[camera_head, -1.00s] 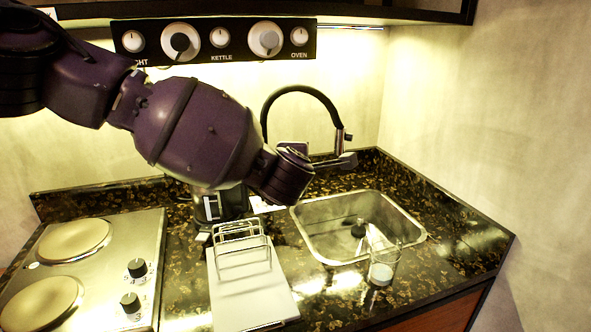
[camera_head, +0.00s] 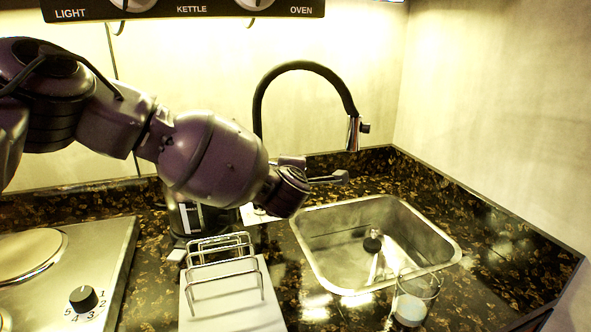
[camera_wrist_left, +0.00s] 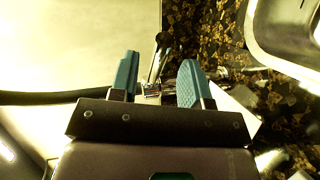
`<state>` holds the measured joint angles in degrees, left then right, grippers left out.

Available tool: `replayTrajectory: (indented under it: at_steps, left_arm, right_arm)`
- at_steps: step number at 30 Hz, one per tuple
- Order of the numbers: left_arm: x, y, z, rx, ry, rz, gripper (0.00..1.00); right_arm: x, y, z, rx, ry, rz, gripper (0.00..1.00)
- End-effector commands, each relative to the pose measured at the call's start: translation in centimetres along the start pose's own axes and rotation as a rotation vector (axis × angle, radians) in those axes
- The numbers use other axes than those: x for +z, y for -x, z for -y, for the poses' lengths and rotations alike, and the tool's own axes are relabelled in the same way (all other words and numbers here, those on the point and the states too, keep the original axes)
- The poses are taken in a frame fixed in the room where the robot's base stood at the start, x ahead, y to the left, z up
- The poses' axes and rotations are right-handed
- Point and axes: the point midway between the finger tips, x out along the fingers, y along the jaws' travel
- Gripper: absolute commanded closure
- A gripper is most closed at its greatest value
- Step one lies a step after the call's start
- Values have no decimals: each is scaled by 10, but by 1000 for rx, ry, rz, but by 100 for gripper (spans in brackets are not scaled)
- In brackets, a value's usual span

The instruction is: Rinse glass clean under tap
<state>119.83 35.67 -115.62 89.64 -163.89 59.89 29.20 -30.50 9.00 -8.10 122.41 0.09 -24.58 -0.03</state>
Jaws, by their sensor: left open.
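The glass (camera_head: 415,298) stands upright on the counter at the sink's front right corner, with something whitish in its bottom. The black arched tap (camera_head: 305,68) rises behind the sink (camera_head: 440,262), its spout end hanging at the right. A metal lever (camera_head: 328,179) shows low beside the tap. My left gripper is at the tap's base, its fingers mostly hidden by my wrist in the head view. In the left wrist view my left gripper (camera_wrist_left: 160,62) is open, with a metal lever-like part (camera_wrist_left: 158,55) between or just beyond its blue fingers; contact is unclear. My right gripper is not in view.
A wire rack (camera_head: 225,270) on a white board stands left of the sink. A hob (camera_head: 60,285) lies farther left. A dark appliance (camera_head: 190,220) is partly hidden behind my arm. Walls close off the back and right. The sink basin looks empty apart from its drain.

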Motion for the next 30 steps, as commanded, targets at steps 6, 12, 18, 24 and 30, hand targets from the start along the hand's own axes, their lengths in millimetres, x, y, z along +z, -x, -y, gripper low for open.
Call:
replayTrajectory:
  at_steps: [6,12,18,24,30]
  left_arm:
    - [0,-30,2,-2,1,0,57]
    - [1,-44,1,-1,1,1,57]
    - [1,-48,0,0,-1,2,57]
    - [1,-48,0,0,0,2,58]
    - [0,-48,0,0,0,1,89]
  right_arm:
    - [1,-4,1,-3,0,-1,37]
    - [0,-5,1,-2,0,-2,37]
    - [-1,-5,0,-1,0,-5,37]
    - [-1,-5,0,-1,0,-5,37]
    - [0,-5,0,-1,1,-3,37]
